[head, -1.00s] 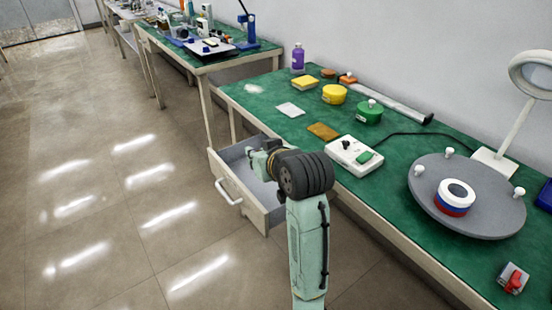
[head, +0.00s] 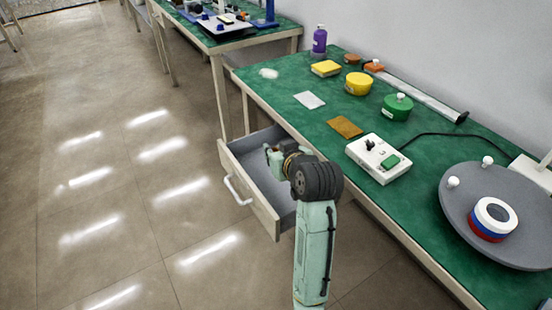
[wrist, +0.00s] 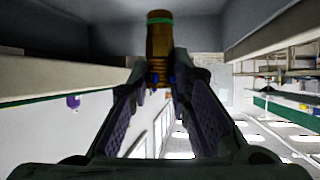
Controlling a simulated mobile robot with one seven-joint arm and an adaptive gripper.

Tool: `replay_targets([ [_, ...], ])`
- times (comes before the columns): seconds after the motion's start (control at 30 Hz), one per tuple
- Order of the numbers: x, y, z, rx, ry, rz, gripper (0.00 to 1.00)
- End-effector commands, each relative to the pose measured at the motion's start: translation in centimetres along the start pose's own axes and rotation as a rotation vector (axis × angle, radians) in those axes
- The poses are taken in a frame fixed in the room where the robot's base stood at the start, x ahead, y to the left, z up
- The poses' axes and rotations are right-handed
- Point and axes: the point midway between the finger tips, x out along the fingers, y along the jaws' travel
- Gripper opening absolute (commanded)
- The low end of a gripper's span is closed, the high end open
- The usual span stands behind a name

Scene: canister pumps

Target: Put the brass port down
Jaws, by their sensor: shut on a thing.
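The brass port (wrist: 159,45) is a brass-coloured cylinder with a green band near its top in the wrist view. My gripper (wrist: 158,82) is shut on its lower end, with one dark finger on either side. In the head view my gripper (head: 272,155) is over the open grey drawer (head: 236,163) under the bench; the port cannot be made out there. I cannot tell whether the port touches the drawer.
The green bench (head: 310,125) holds a white control box (head: 370,150), a brown pad (head: 345,127), a white card (head: 309,100), yellow and green canisters, a purple bottle (head: 319,40) and a grey turntable (head: 460,215). The floor left of the drawer is clear.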

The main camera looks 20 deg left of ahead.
Motion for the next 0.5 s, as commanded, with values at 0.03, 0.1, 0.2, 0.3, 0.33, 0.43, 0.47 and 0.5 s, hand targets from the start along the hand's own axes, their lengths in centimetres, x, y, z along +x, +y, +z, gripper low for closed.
replay_targets([
  [0.03,0.5,0.0,0.9,0.004,-0.005,-0.001,0.00],
  [0.1,0.9,0.0,1.7,0.004,-0.004,-0.001,0.00],
  [0.2,1.1,0.1,2.1,0.000,-0.001,0.000,0.00],
  [0.3,1.1,0.1,2.1,-0.001,0.000,0.000,0.00],
  [0.33,1.1,0.1,2.1,-0.001,0.000,0.000,0.00],
  [0.43,1.1,0.1,2.1,-0.001,0.000,0.000,0.00],
  [0.47,1.2,0.1,2.1,-0.001,-0.001,0.000,0.00],
  [0.5,1.2,0.0,2.3,0.000,-0.001,0.000,0.00],
])
